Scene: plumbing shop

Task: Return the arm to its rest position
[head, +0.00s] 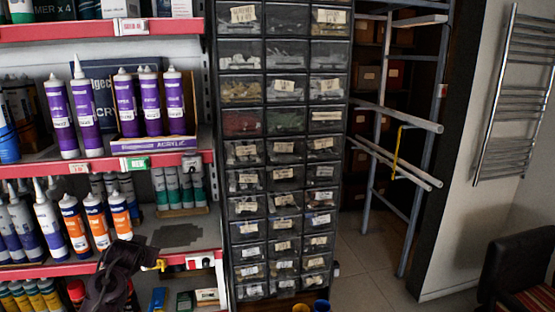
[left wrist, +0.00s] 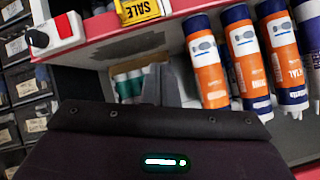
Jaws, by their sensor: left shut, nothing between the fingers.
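My left gripper (head: 138,246) shows at the lower left of the head view, dark and in front of the lower red-edged shelf (head: 50,272). In the left wrist view its dark housing fills the bottom, and the grey fingers (left wrist: 170,82) stand close together beyond it. They are shut and hold nothing. Orange-and-white cartridges (head: 95,216) stand on the shelf to the left of the gripper in the head view. They also show to the right of the fingers in the left wrist view (left wrist: 243,58). My right gripper is in neither view.
Purple cartridges (head: 151,102) stand on the shelf above. A drawer cabinet (head: 265,118) stands to the right. Floor (head: 360,270) shows beyond it, beside a metal rack (head: 408,225).

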